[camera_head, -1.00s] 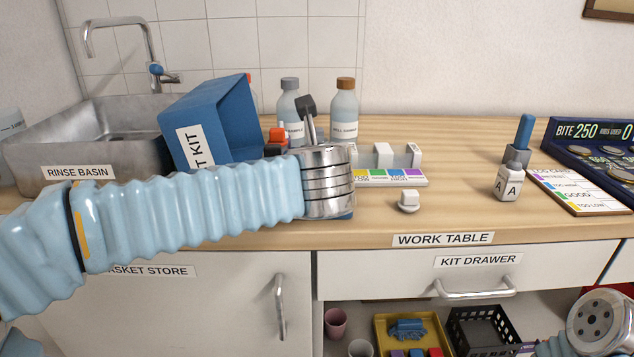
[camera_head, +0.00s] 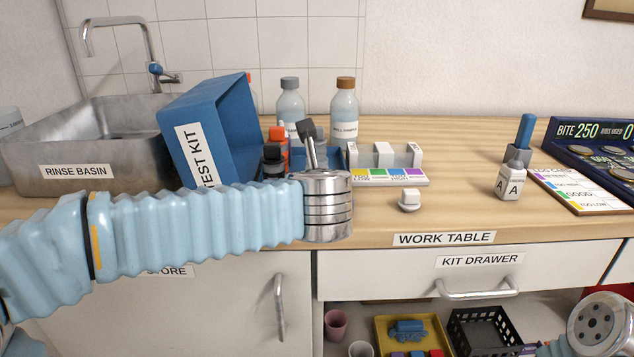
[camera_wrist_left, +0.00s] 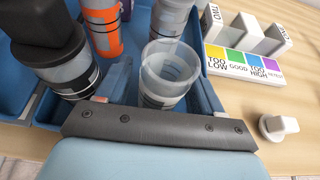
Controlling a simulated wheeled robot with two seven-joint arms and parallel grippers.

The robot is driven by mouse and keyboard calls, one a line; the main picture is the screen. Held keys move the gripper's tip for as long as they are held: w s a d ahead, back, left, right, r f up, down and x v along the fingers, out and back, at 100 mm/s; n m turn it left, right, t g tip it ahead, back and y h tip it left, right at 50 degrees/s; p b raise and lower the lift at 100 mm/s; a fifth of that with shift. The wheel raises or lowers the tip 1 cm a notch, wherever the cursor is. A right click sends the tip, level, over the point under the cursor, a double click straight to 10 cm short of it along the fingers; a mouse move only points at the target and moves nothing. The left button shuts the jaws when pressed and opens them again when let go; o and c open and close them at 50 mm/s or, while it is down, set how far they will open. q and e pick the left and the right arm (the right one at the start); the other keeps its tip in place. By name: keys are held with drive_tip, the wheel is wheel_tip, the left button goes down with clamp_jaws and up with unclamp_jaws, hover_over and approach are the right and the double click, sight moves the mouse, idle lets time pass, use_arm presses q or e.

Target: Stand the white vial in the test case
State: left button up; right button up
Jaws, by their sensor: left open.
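The test case is a blue kit with a raised lid (camera_head: 215,125) labelled "TEST KIT", left of centre on the work table. Its tray (camera_wrist_left: 210,103) shows in the left wrist view and holds vials. A whitish, translucent, open-topped vial (camera_wrist_left: 167,72) appears upright in the tray, just in front of my left gripper (camera_wrist_left: 160,122). In the head view, my left wrist covers the gripper and this vial. My right gripper is not in view; only part of my right arm shows at lower right.
A dark-capped vial (camera_wrist_left: 55,60) and an orange vial (camera_wrist_left: 103,30) stand close by in the tray. A colour chart stand (camera_head: 390,175) and a small white cap (camera_head: 409,200) lie to the right. Two bottles (camera_head: 345,110) stand behind.

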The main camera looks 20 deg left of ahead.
use_arm(q)
drive_tip(key=shift+r, duration=0.1)
drive_tip(key=shift+s+r, duration=0.1)
drive_tip(key=shift+r, duration=0.05)
drive_tip(key=v, duration=1.1)
drive_tip(key=shift+s+d, duration=0.2)
drive_tip(key=shift+s, duration=0.2)
